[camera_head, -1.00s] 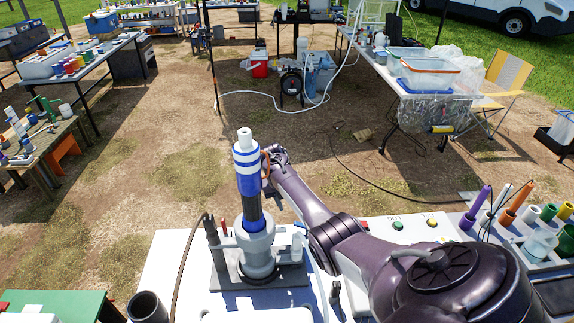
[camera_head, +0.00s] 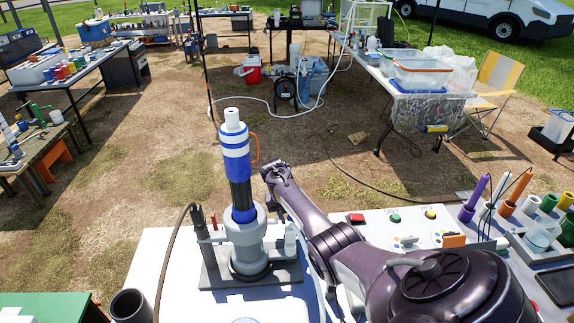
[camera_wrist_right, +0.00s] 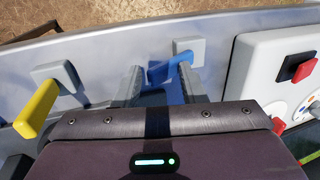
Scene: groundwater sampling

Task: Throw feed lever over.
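In the right wrist view a blue lever (camera_wrist_right: 170,67) sticks out from a small light block on a grey panel. My left gripper is not in view.
A blue-and-white striped column (camera_head: 236,155) stands in a grey holder (camera_head: 246,238) left of my right arm. Open dirt ground lies beyond the bench.

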